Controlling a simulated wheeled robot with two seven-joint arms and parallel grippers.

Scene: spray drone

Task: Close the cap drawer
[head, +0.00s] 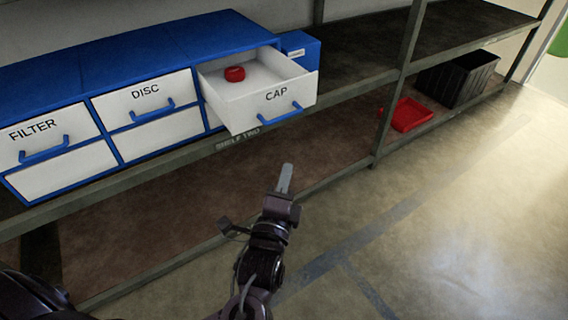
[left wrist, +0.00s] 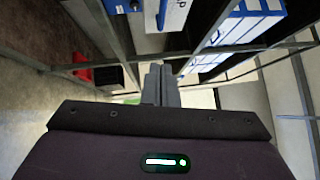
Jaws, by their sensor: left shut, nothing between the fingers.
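The cap drawer (head: 262,98) is white with a blue handle (head: 281,114) and the word CAP on its front. It is pulled out of the blue cabinet (head: 150,52) at its right end. A red cap (head: 235,74) lies inside it. My left gripper (head: 285,178) is in front of and below the drawer, apart from it. Its fingers are together and empty; they also show in the left wrist view (left wrist: 160,84). The right gripper is in neither view.
The FILTER drawer (head: 50,139) and DISC drawer (head: 147,97) are shut. A blue box (head: 302,49) stands right of the open drawer. A shelf post (head: 395,90) rises further right. A red tray (head: 409,115) and black crate (head: 468,78) sit on the lower shelf. The floor at right is clear.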

